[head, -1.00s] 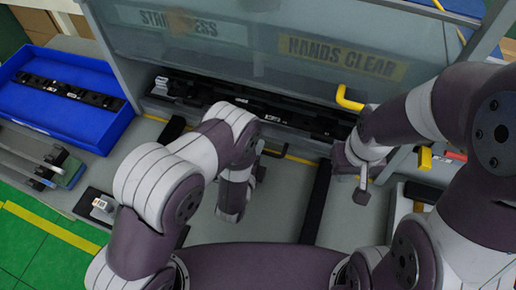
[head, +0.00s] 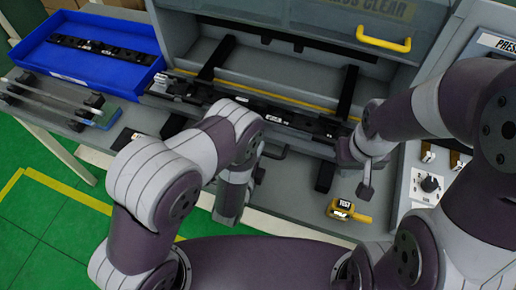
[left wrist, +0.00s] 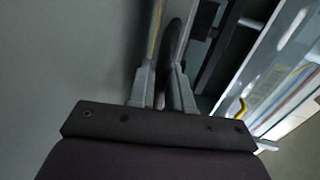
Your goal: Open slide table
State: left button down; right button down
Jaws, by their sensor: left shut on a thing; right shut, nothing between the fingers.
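The slide table (head: 165,86) is a long tray carrying dark strip parts (head: 280,112), lying across two black rails (head: 343,92) in front of the machine opening. Rail shows behind it and in front of it. My left gripper (head: 268,152) is at its front side, partly hidden behind my own arm. In the left wrist view, the left fingers (left wrist: 161,88) are shut on a dark rounded bar (left wrist: 173,42), apparently the slide table's handle. My right gripper (head: 366,186) is shut and empty, pointing down near the table's right end.
A guard with a yellow handle (head: 383,39) stands above the opening. A blue tray (head: 60,68) with a dark strip is at the left. A yellow tester (head: 348,213) lies on the grey bench at front right. A control panel (head: 424,190) is at the far right.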

pick_arm(q)
jog(key=shift+s+a+f, duration=0.15)
jog(key=shift+s+a, duration=0.05)
jog(key=shift+s, duration=0.4)
jog(key=c, duration=1.2)
grip_release()
jog(key=shift+w+d, duration=0.1)
